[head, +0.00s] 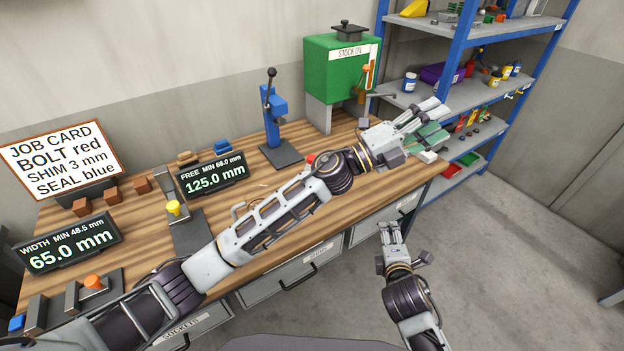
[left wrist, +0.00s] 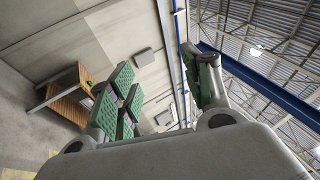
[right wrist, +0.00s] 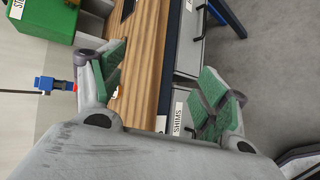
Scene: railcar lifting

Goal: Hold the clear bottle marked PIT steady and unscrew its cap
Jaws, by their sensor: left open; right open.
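I cannot make out a clear bottle marked PIT, or its cap, in any view. My left gripper (head: 432,121) reaches across the workbench to its right end, in front of the shelving in the head view. It is open and empty; its green pads stand apart in the left wrist view (left wrist: 165,85). My right gripper (head: 390,230) is low in front of the bench's drawers. It is open and empty, with its pads apart in the right wrist view (right wrist: 165,85).
The wooden workbench (head: 130,228) carries a green stock oil tank (head: 328,75), a blue press (head: 277,115), two readouts and a job card (head: 60,155). Blue shelving (head: 455,65) with small containers stands at the right. The floor (head: 520,250) in front is clear.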

